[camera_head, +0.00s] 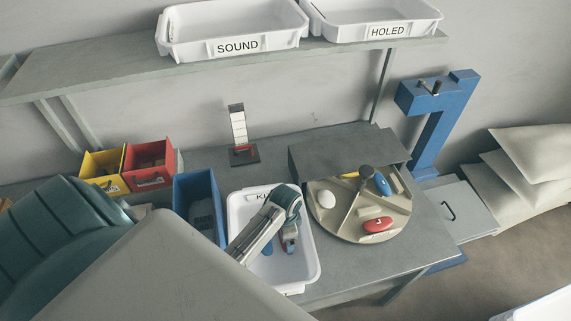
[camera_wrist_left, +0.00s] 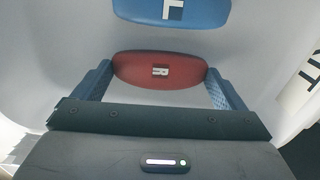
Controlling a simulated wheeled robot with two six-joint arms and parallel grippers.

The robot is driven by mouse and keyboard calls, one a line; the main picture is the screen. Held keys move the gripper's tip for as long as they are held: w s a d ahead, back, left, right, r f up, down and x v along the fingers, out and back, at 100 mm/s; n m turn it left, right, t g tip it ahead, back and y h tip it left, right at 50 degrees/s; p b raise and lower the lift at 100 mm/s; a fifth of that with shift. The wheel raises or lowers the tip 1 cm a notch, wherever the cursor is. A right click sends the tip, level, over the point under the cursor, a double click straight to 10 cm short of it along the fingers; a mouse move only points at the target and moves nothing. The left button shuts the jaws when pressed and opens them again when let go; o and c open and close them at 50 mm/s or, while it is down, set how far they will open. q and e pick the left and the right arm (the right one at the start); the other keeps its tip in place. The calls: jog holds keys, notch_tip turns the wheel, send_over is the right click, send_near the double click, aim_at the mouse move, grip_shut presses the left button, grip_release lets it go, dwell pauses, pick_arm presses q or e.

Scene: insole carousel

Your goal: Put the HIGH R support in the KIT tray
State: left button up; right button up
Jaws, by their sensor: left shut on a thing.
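The white KIT tray (camera_head: 309,272) stands on the grey table, left of the round turntable. My left gripper (camera_head: 289,240) is inside the tray outline, pointing down. In the left wrist view my left gripper (camera_wrist_left: 160,82) is shut on a red support (camera_wrist_left: 135,70) with a small pale label, gripped at both ends. Whether the red support touches the tray floor, I cannot tell. My right gripper is not in view.
The beige turntable (camera_head: 345,228) carries a white piece (camera_head: 326,200), a blue piece (camera_head: 382,184) and a red piece (camera_head: 377,224). A blue bin (camera_head: 197,187) stands close left of the tray. Yellow (camera_head: 102,165) and red (camera_head: 150,160) bins stand further left.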

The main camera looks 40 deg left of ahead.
pick_arm(q)
jog(key=shift+f, duration=0.1)
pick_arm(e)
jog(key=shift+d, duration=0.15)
pick_arm(q)
jog(key=o, duration=0.6)
jog(key=shift+o, duration=0.2)
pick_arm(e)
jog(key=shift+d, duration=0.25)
pick_arm(q)
jog(key=shift+r, duration=0.35)
notch_tip(320, 180, up, 12)
jog(key=b, duration=0.2)
jog(key=shift+f+b, duration=0.2)
jog(key=shift+b, duration=0.1)
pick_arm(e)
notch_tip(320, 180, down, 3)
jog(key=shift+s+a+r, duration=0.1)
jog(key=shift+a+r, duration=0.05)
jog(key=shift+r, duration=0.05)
